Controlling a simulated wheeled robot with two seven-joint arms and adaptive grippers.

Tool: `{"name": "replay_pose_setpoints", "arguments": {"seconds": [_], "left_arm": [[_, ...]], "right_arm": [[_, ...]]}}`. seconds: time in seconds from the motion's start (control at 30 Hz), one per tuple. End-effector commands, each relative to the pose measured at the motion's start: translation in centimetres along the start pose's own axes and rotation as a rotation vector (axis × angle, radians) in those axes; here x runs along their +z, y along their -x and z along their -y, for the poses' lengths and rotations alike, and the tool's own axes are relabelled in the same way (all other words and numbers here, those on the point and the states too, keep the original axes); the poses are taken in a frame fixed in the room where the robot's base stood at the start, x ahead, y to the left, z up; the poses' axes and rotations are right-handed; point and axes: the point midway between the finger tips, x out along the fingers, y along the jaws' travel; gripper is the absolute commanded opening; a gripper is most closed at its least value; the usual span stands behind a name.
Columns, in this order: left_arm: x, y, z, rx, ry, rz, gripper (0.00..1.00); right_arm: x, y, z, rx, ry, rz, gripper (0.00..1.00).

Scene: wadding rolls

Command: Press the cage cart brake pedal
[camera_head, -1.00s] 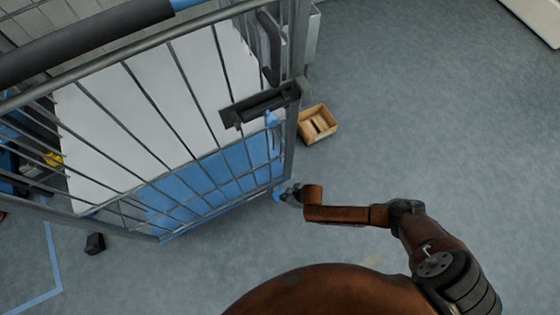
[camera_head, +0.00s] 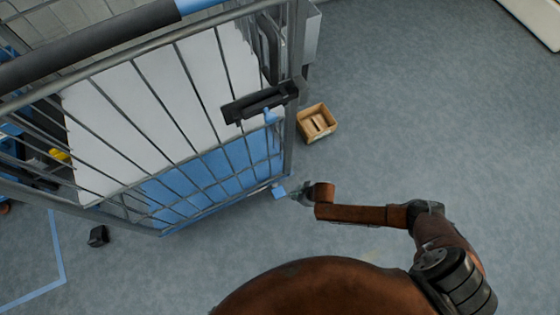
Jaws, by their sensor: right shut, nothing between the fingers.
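The cage cart (camera_head: 190,40) fills the upper left, with grey wire walls, a blue lower panel and a white sheet-like load inside. A small blue pedal (camera_head: 279,192) sticks out low at the cart's near right corner. My right gripper (camera_head: 294,193) is shut and empty, low beside that corner, just to the right of the blue pedal. Whether its fingertips touch the pedal I cannot tell. My left gripper is out of view.
A small wooden crate (camera_head: 318,123) stands on the floor to the right of the cart. A dark caster (camera_head: 98,236) shows at the lower left, near a blue floor line (camera_head: 60,262). The grey floor to the right is clear.

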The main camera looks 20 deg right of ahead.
Motion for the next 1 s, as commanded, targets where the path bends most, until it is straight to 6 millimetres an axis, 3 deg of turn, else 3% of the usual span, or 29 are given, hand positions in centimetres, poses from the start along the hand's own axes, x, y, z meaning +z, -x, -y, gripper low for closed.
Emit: {"name": "replay_pose_setpoints", "arguments": {"seconds": [0.2, 0.4, 1.0], "left_arm": [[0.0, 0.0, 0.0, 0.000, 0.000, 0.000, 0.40], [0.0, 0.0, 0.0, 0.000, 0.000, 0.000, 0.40], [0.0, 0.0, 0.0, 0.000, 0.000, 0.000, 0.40]], "right_arm": [[0.1, 4.3, 0.0, 0.000, 0.001, 0.001, 0.00], [0.1, 6.8, -0.1, 0.000, 0.000, 0.001, 0.00], [0.0, 7.6, 0.0, 0.000, 0.001, 0.000, 0.00]]}}
